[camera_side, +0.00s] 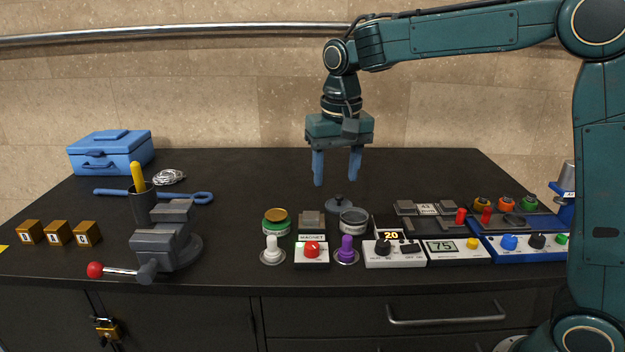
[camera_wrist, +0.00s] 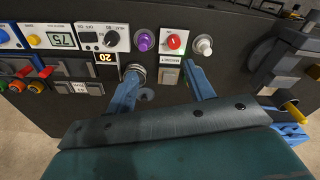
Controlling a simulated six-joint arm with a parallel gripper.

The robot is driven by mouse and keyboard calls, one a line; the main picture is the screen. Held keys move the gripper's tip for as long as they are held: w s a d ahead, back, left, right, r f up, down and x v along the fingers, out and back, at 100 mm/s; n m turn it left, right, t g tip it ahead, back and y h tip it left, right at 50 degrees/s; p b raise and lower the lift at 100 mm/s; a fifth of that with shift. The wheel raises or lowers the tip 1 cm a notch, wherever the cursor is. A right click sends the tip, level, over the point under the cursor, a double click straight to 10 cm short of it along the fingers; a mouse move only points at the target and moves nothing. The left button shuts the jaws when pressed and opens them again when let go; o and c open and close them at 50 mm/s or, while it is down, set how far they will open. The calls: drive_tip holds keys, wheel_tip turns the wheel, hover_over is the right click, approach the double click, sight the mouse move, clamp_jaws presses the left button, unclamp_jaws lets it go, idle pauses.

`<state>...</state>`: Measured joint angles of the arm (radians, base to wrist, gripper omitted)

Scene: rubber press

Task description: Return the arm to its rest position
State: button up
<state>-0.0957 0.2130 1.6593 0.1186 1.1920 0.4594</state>
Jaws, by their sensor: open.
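My gripper (camera_side: 337,168) hangs from the arm above the back middle of the black bench, pointing down. Its two blue fingers are apart with nothing between them. In the wrist view the open gripper (camera_wrist: 163,88) shows its fingers reaching over the bench, with a round metal can (camera_wrist: 135,72) beside one fingertip. In the side view the fingers are above and behind a small dark round lid with a knob (camera_side: 339,202), clear of the bench top.
A grey vise (camera_side: 165,243) stands at left, near a blue toolbox (camera_side: 110,152). Control boxes with knobs and displays (camera_side: 455,251) line the front right. A white lever (camera_side: 272,250), red button box (camera_side: 311,253) and purple lever (camera_side: 347,250) stand front middle. The back middle is mostly free.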

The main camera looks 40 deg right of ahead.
drive_tip(key=s+d+n+t, duration=0.2)
drive_tip(key=s+n+t, duration=0.2)
drive_tip(key=s, duration=2.1)
drive_tip(key=shift+d+f+n+t, duration=0.2)
drive_tip(key=shift+d+n+t, duration=0.1)
drive_tip(key=shift+n, duration=0.4)
